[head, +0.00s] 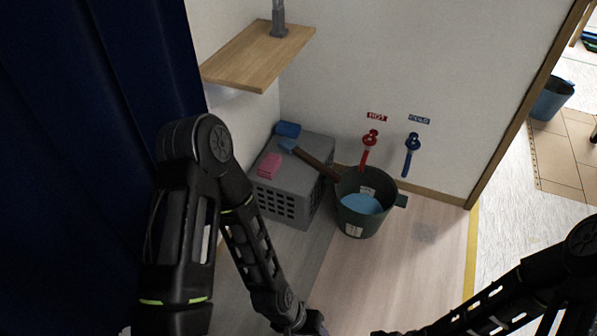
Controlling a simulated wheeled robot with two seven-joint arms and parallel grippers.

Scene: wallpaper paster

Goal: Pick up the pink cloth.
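The pink cloth (270,165) lies folded on top of the grey crate (317,150), towards its left side. My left gripper (314,326) is low at the bottom edge of the head view, below and to the right of the cloth and well apart from it. My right gripper (384,333) barely shows at the bottom edge, farther right. Both are cut off by the frame, so I cannot tell whether they are open or shut. Nothing covers the cloth.
A blue rolled item (288,129) and a brush with a brown handle (316,160) are on the crate. A green bucket (357,218) with blue contents stands right of it, below red and blue taps. A wooden shelf (258,55) is above; a dark blue curtain (90,120) hangs left.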

